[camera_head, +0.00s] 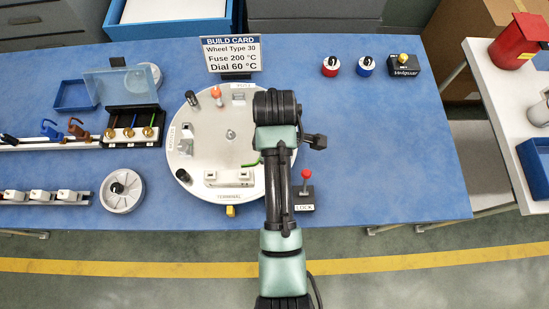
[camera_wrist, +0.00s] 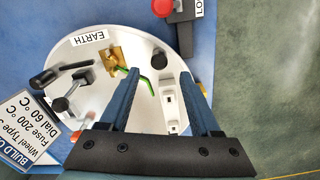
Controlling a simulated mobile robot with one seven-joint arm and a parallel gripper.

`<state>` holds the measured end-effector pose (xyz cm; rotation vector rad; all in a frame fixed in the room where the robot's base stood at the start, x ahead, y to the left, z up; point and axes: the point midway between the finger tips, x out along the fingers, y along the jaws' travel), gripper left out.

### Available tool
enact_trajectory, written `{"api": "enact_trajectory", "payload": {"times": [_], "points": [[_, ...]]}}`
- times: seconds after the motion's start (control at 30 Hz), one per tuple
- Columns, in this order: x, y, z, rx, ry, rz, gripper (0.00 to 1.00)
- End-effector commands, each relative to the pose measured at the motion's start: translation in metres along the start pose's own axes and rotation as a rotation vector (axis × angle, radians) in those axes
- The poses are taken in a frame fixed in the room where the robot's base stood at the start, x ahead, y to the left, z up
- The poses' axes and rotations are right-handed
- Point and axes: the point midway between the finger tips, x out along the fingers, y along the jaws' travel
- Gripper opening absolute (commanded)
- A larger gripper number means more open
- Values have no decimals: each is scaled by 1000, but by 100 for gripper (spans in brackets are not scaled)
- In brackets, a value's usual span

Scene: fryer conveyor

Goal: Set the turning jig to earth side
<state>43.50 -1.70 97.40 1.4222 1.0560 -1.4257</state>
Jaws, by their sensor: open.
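The turning jig (camera_head: 210,130) is a round white disc on the blue table. Its TERMINAL label (camera_head: 229,197) faces the front edge, beside a small yellow marker (camera_head: 230,211). In the wrist view the EARTH label (camera_wrist: 90,38) shows near a brass piece (camera_wrist: 115,57) and a green wire (camera_wrist: 150,86); in the head view my arm covers that side. A red-knobbed lever (camera_head: 305,175) stands upright on the LOCK base (camera_head: 304,207), right of the jig. My gripper (camera_wrist: 164,76) is open and empty above the disc, near a white terminal block (camera_wrist: 170,104); the head view hides its fingers.
A BUILD CARD (camera_head: 232,55) stands behind the jig. Left are a clear-lidded box (camera_head: 146,137), a loose wheel (camera_head: 122,190) and rails with parts. Red and blue pots (camera_head: 331,67) and a Helpser box (camera_head: 404,65) stand at back right.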

Motion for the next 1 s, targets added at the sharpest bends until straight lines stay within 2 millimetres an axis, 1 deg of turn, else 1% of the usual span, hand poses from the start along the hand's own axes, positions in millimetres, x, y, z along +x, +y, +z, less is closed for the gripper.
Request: {"api": "enact_trajectory", "payload": {"times": [0.03,0.2,0.33,0.5,0.8,0.87,1.0], "points": [[11,-1,0,0,-2,-6,64],[44,0,0,1,-1,-2,64],[62,0,0,1,0,0,64],[74,0,0,1,0,1,64],[76,1,0,1,1,3,64],[76,1,0,1,1,3,55],[76,1,0,1,1,3,30]]}}
